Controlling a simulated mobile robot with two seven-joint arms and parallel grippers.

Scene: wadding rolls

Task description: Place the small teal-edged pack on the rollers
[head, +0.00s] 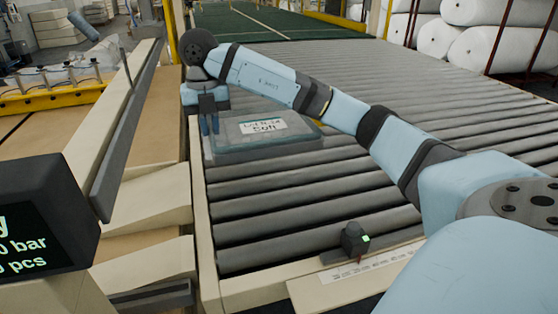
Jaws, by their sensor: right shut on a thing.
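The small teal-edged pack (268,138) is a flat, clear pack with teal edges and a white label. It is over the roller conveyor (400,90), near its left rail; I cannot tell whether it touches the rollers. My right arm reaches across from the right. Its gripper (209,124) points down at the pack's left edge and is shut on it. The fingertips are partly hidden at the pack's edge. My left gripper is not in view.
A dark display (45,235) is at the lower left. Large white rolls (500,50) are stacked at the back right. Rollers right of the pack are bare.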

